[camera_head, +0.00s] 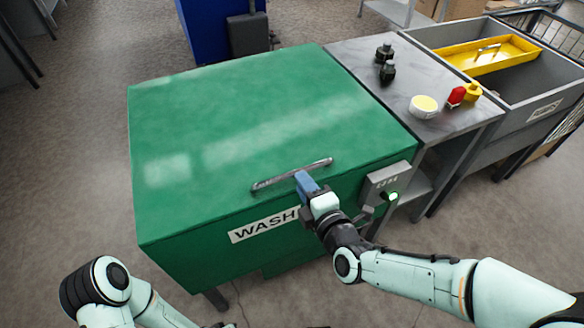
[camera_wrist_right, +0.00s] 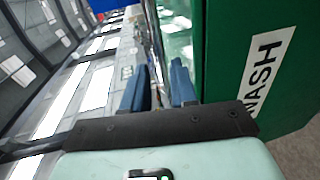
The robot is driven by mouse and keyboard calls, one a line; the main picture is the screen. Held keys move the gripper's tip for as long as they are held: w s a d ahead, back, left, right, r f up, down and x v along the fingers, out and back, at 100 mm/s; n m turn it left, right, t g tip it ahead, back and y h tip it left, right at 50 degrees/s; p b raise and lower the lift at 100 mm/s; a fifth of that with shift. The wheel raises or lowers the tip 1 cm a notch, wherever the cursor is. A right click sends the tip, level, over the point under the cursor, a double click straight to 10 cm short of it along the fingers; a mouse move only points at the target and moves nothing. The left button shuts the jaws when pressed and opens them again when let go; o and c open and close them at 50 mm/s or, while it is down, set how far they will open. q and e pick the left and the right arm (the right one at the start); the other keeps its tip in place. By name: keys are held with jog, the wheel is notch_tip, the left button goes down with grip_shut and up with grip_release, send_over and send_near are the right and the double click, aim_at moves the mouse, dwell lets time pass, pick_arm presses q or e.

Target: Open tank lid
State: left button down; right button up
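The tank is a green box marked WASH, and its flat green lid (camera_head: 260,110) is down in the head view. A silver bar handle (camera_head: 290,174) sits near the lid's front edge. My right gripper (camera_head: 304,181) is at the front edge, by the right half of the handle. In the right wrist view its two blue fingers (camera_wrist_right: 160,88) stand apart. A shiny bar runs towards the gap between them; I cannot tell whether they touch it. The WASH label (camera_wrist_right: 264,66) is right of the fingers. My left gripper is out of view; part of my left arm shows at bottom left.
A grey control box (camera_head: 387,186) with a green light is on the tank's front right. To the right, a metal table (camera_head: 425,75) holds small dark items, a yellow-topped round tub and red and yellow pieces. A grey sink (camera_head: 507,80) with a yellow tray stands beyond.

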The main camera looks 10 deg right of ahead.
aim_at(292, 168)
jog(key=x, duration=0.7)
jog(key=shift+w+b, duration=0.2)
jog(key=shift+b, duration=0.1)
grip_shut()
